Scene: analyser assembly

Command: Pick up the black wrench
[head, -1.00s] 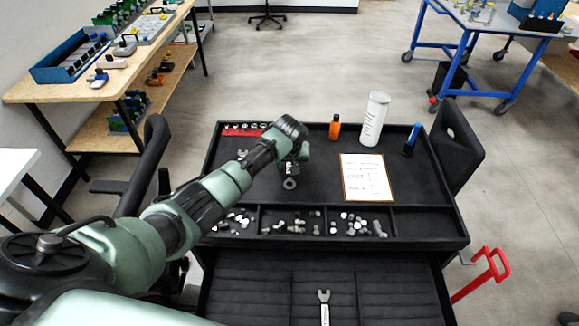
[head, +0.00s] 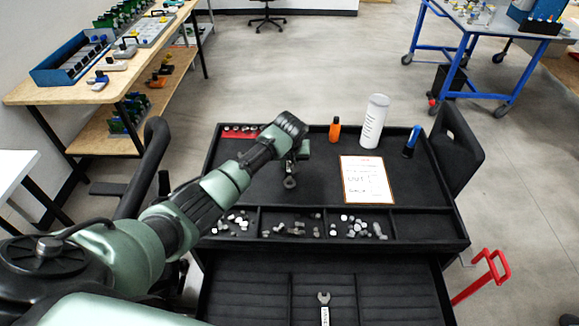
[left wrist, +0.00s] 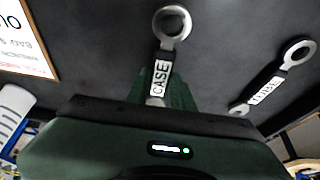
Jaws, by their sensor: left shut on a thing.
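My left gripper (head: 295,158) is over the cart's black top tray, pointing down. It is shut on a wrench with a grey ring end (head: 290,183) and a white label. In the left wrist view the held wrench (left wrist: 163,66) reads "CASE", its ring pointing away from my gripper (left wrist: 162,98); its near end is hidden by the gripper. A second labelled wrench (left wrist: 272,83) lies on the dark surface to the right, apart from the gripper. A third wrench (head: 324,306) lies in the drawer below. My right gripper is not in view.
The top tray (head: 320,204) also holds an orange bottle (head: 335,129), a white bottle (head: 373,122), a blue-and-black item (head: 411,141) and a printed sheet (head: 366,180). Bins of small metal parts (head: 297,225) line its front. The tray's middle is mostly clear.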

